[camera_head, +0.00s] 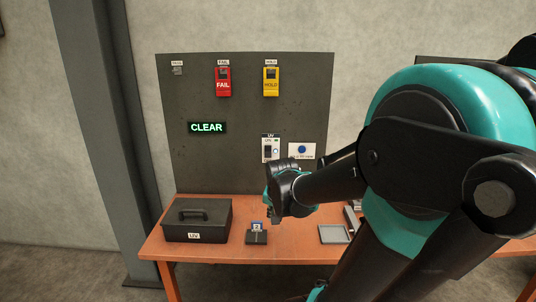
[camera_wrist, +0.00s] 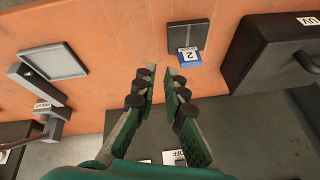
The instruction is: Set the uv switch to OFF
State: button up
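The uv switch (camera_head: 267,151) is a dark switch on a white plate labelled UV, fixed to the grey upright panel. Its ON or OFF position is too small to tell. My gripper (camera_head: 275,215) is in front of the panel, below the switch plate and apart from it, above the table. In the wrist view my gripper's (camera_wrist: 161,70) two green-and-black fingers stand a little apart with nothing between them. A white label reading OFF (camera_wrist: 172,157) shows at the bottom edge of the wrist view, partly cut off; the switch itself is not clear there.
A blue button plate (camera_head: 302,150) is right of the switch. Red FAIL (camera_head: 223,82) and yellow HOLD (camera_head: 270,82) boxes hang above; a CLEAR sign (camera_head: 207,128) glows green. A black UV case (camera_head: 196,220), small stand (camera_head: 256,238) and grey tray (camera_head: 333,234) are on the orange table (camera_head: 285,251).

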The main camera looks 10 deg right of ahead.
jog(key=w+d+r+m, duration=0.1)
jog(key=w+r+m, duration=0.3)
jog(key=w+r, duration=0.2)
jog(key=w+d+r+m+t+h, duration=0.1)
jog(key=w+r+m, duration=0.4)
jog(key=w, duration=0.3)
jog(key=w+d+r+m+t, duration=0.1)
jog(key=w+r+m, duration=0.4)
jog(key=w+r, duration=0.2)
jog(key=shift+w+r, duration=0.2)
jog(key=shift+w, duration=0.05)
grip_shut()
jog(key=shift+a, duration=0.1)
send_near(268, 156)
notch_tip(268, 156, down, 4)
jog(key=shift+w+f, duration=0.15)
jog(key=shift+w, duration=0.35)
jog(key=shift+w+f, duration=0.2)
jog(key=shift+w, duration=0.35)
jog(key=shift+w+d+f, duration=0.25)
jog(key=shift+w+d, duration=0.1)
jog(key=shift+w, duration=0.4)
